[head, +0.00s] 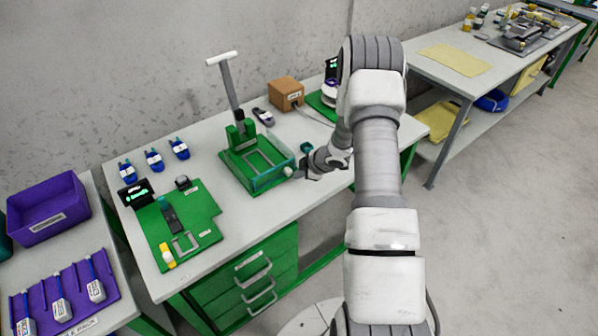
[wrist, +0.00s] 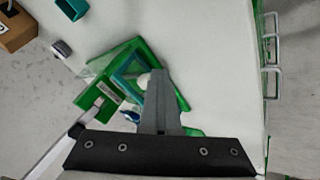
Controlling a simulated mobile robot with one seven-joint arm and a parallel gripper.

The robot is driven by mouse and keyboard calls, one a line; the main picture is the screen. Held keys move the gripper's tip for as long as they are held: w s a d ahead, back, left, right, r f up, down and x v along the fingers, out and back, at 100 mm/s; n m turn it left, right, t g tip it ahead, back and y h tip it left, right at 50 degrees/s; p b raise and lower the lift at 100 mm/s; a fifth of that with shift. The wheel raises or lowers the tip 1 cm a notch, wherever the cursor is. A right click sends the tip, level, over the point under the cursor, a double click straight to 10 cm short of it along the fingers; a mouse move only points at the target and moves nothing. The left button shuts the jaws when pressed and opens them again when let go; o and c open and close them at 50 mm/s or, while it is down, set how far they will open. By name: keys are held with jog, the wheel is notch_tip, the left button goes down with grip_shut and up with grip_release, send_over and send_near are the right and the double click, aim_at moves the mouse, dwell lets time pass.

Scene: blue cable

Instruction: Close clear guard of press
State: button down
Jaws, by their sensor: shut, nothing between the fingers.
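The green press (head: 240,135) stands on the workbench with its lever raised and a white handle on top. It also shows in the wrist view (wrist: 97,90). Its clear guard (head: 268,180) shows as a see-through, teal-tinted panel at the front right of the press base. A white knob (head: 288,171) is at the guard's right end; a white knob also shows by the fingertips in the wrist view (wrist: 143,80). My gripper (head: 301,172) is shut and empty, just right of the knob. I cannot tell whether it touches. The fingers (wrist: 158,75) hide part of the press.
A green fixture board (head: 185,225) lies left on the bench, with several blue connectors behind it. A cardboard box (head: 286,93) and a small teal block (head: 306,148) are near the press. Bare bench top (head: 255,212) lies in front.

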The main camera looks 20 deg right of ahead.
jog(key=shift+w+r, duration=0.2)
jog(key=shift+w, duration=0.2)
dwell(0.3)
jog(key=shift+s, duration=0.15)
